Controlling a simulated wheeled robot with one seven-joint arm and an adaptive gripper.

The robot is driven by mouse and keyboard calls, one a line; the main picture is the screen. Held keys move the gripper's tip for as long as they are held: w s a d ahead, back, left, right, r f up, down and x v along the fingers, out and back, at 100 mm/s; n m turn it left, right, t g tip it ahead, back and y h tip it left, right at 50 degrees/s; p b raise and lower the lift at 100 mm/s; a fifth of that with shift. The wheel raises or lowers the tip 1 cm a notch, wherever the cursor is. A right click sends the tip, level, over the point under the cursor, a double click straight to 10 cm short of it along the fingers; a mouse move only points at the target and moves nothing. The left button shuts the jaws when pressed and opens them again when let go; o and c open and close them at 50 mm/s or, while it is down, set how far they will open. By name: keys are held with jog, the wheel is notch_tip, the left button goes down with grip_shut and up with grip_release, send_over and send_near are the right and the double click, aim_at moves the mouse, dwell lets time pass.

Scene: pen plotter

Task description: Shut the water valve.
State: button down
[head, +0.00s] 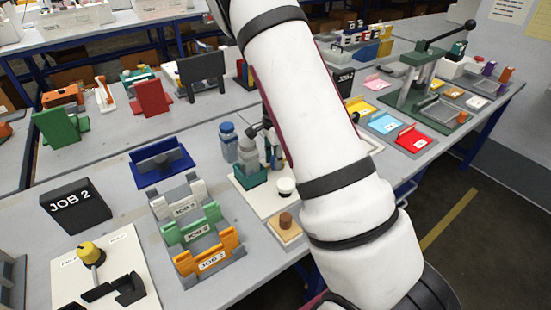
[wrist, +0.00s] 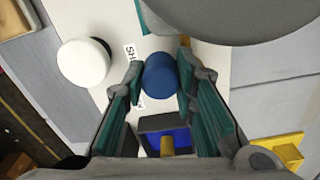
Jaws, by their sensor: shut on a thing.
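My gripper (wrist: 160,76) is shut on a round blue knob (wrist: 161,72), with one finger touching each side, in the wrist view. The knob stands over a white panel (wrist: 112,28) with a partly hidden printed label beginning "SH" beside it. I take this knob to be the water valve's handle; its stem and setting are hidden. In the head view my arm covers most of the gripper and the knob, above the white panel (head: 263,207) mid-bench.
A white round knob (wrist: 84,62) stands left of my gripper in the wrist view; it also shows in the head view (head: 286,186). Coloured JOB 2 racks (head: 210,265) stand to the left.

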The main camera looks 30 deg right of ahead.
jog(key=c, duration=1.3)
grip_release()
jog(key=shift+r, duration=0.1)
notch_tip(320, 180, up, 12)
